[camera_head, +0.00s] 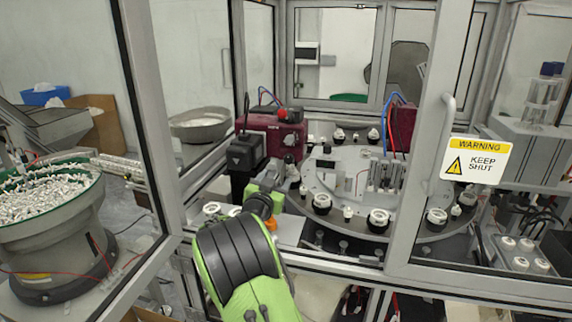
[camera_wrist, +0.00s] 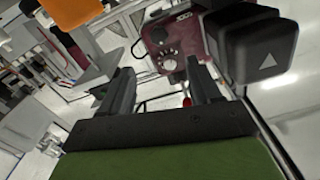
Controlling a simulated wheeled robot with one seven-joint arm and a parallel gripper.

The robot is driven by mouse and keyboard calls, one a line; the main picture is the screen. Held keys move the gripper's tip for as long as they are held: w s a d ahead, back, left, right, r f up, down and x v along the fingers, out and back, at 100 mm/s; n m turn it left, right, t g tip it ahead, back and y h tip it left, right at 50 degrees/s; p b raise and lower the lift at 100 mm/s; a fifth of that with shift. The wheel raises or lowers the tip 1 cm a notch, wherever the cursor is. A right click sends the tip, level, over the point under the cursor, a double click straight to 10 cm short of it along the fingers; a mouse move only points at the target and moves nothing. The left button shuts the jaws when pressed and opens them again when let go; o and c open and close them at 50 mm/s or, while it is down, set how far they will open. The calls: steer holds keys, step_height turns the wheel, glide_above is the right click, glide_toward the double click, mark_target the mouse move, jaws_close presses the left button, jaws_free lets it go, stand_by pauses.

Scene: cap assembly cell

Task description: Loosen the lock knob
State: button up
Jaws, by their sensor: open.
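A maroon unit (camera_head: 262,128) stands inside the cell, with a dark knob (camera_head: 296,114) on top. In the wrist view the maroon unit (camera_wrist: 205,48) shows a pale round dial (camera_wrist: 168,62) and a dark round part (camera_wrist: 158,36). I cannot tell for sure which of these is the lock knob. My gripper (camera_wrist: 160,84) is open and empty, its two dark fingers spread apart and pointing toward the maroon unit, apart from it.
A black block with a pale triangle (camera_wrist: 268,62) sits close beside the right finger. A round table with several caps (camera_head: 330,205) lies right of my arm. The frame post (camera_head: 425,140) and a door marked KEEP SHUT (camera_head: 476,160) bound the right side.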

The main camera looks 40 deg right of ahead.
mark_target(288, 159)
steer(key=p+x, duration=0.4)
steer(key=x, duration=0.7)
steer(key=shift+s+d+r, duration=0.1)
steer(key=shift+r, duration=0.1)
steer(key=shift+w+d+f, duration=0.1)
steer(key=shift+w+d, duration=0.15)
steer(key=shift+d, duration=0.05)
steer(key=c, duration=1)
steer(key=shift+c, duration=0.2)
